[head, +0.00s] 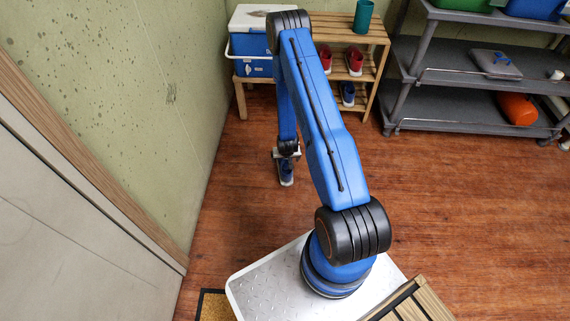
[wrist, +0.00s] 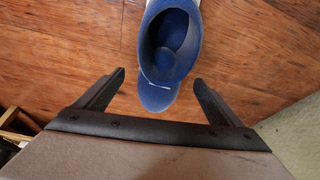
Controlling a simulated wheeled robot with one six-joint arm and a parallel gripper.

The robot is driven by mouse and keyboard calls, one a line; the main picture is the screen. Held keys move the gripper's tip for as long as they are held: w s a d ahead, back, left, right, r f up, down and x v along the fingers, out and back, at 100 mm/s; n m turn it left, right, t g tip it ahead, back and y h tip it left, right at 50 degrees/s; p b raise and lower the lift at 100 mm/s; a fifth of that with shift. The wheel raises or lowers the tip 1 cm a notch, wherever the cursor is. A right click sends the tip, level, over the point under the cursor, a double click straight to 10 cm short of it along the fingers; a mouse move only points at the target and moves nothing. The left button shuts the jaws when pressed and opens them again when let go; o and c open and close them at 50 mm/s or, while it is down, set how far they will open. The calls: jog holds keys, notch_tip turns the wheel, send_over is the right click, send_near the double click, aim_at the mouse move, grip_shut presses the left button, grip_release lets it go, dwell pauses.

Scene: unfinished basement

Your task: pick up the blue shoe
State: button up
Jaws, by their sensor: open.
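A blue shoe (head: 286,176) is on the wooden floor below my gripper (head: 287,152) in the head view, partly hidden by it. In the wrist view the shoe (wrist: 172,40) is at the top centre, its dark opening facing the camera. There my gripper (wrist: 159,78) is open, one finger on each side of the shoe's near end, with visible gaps on both sides. Whether the fingertips are level with the shoe or above it is hard to tell. Another blue shoe (head: 347,93) is on the wooden rack.
The slatted wooden rack (head: 372,40) at the back holds red shoes (head: 354,60), a teal cup (head: 363,15) and a blue-white cooler (head: 249,45). A grey shelf (head: 450,103) with an orange object (head: 517,108) is at right. A green wall (head: 150,80) is at left. Floor at right is clear.

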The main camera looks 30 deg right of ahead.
aim_at(285, 161)
jog(key=shift+x, duration=2.6)
jog(key=shift+c, duration=0.4)
jog(key=c, duration=1.3)
jog(key=shift+r, duration=0.15)
